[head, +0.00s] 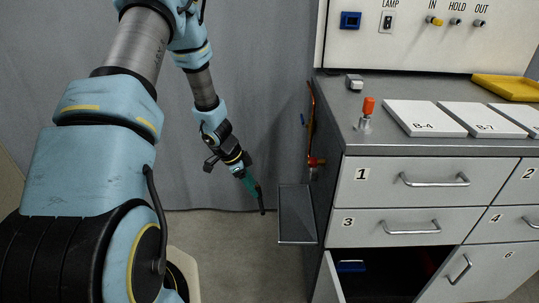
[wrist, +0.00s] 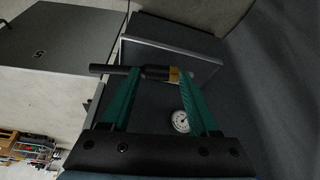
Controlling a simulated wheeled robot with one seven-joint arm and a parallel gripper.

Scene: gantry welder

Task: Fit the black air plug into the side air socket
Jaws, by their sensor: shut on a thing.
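My gripper (head: 258,190) hangs left of the cabinet in the head view, pointing down and right, apart from the cabinet's side. Its green fingers (wrist: 160,75) are shut on the black air plug (wrist: 154,72), a dark cylinder with a brass band at its right end in the wrist view. The plug's dark tip (head: 262,208) shows below the fingers in the head view. A red fitting (head: 316,161) on a pipe sits at the cabinet's left side. I cannot make out the side air socket's opening.
A grey side shelf (head: 297,215) juts from the cabinet just right of my gripper. A lower door stands open. A round gauge (wrist: 181,122) shows between the fingers. The cabinet top holds an orange-capped part (head: 368,106) and white plates (head: 423,117). Floor left of the shelf is clear.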

